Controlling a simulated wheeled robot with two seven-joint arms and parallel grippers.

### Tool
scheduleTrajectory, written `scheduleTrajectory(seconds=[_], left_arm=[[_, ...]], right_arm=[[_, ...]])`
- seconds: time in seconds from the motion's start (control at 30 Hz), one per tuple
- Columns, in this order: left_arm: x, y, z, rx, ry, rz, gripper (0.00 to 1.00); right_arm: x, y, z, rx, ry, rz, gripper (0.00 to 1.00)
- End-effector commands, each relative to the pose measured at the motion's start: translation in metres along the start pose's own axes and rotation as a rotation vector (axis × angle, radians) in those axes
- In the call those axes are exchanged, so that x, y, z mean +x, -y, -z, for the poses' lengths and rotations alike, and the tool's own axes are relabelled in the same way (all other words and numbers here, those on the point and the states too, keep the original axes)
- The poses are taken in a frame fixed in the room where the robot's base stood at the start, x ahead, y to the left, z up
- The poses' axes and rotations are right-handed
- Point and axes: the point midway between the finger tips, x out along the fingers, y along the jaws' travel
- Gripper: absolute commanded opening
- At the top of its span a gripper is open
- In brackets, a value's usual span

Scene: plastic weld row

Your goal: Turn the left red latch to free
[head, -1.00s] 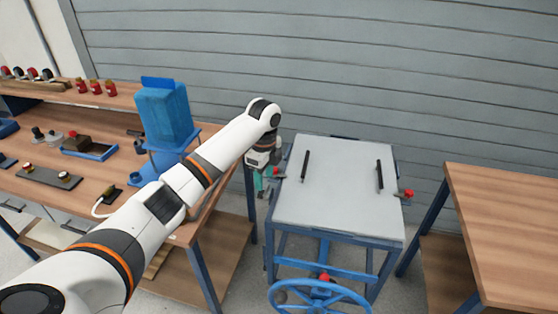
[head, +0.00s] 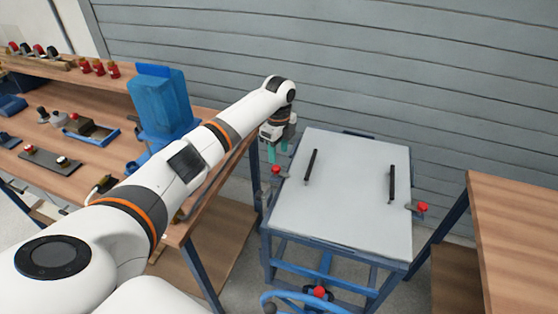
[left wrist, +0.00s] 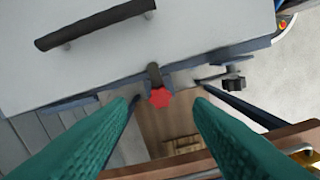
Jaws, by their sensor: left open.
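The left red latch (head: 277,170) sits on the left edge of the grey-white table top (head: 345,215). In the left wrist view its red knob (left wrist: 159,97) and short dark arm (left wrist: 154,75) show, the knob pointing away from the table top. My left gripper (head: 278,154) is open, with teal fingers, just above and beyond the latch in the head view. In the left wrist view the fingertips (left wrist: 166,102) lie on either side of the knob, apparently without touching it. A right red latch (head: 422,208) is on the opposite edge. My right gripper is not in view.
Two black handles (head: 310,165) (head: 392,184) stand on the table top. A wooden workbench (head: 75,180) with a blue box-shaped fixture (head: 162,105) is close on the left. Another wooden table (head: 520,230) is at right. A blue handwheel (head: 300,299) is below the front.

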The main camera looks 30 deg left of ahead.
Motion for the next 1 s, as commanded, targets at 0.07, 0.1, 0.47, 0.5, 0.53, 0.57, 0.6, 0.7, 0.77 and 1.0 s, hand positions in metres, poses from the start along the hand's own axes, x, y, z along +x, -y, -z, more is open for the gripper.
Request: scheduleTrajectory(seconds=[0.07, 0.1, 0.47, 0.5, 0.53, 0.57, 0.6, 0.7, 0.77, 1.0], left_arm=[[0.016, 0.001, -0.001, 0.000, 0.000, 0.005, 0.47], [0.022, 0.001, 0.000, -0.001, -0.001, 0.003, 0.47], [0.055, 0.000, 0.000, 0.000, -0.002, 0.000, 0.47], [0.055, 0.000, 0.000, 0.000, -0.002, 0.000, 0.47], [0.055, 0.000, 0.000, 0.000, -0.002, 0.000, 0.47], [0.055, 0.000, 0.000, 0.000, -0.002, 0.000, 0.47], [0.055, 0.000, 0.000, 0.000, -0.001, 0.000, 0.47], [0.055, 0.000, 0.000, 0.000, -0.001, 0.000, 0.47], [0.055, 0.000, 0.000, 0.000, -0.001, 0.000, 0.37], [0.054, 0.000, 0.000, 0.000, -0.001, -0.002, 0.02]], right_arm=[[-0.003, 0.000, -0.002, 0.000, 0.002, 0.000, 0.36], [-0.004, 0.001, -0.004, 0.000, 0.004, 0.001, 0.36], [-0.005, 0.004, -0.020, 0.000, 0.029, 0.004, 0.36], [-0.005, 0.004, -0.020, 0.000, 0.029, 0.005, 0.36], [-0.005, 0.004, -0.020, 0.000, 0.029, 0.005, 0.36], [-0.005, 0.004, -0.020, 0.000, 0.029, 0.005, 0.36], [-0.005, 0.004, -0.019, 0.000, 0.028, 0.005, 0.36], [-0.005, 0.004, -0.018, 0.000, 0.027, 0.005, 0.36], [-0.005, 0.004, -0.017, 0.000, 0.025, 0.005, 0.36], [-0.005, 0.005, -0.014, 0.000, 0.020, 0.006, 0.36]])
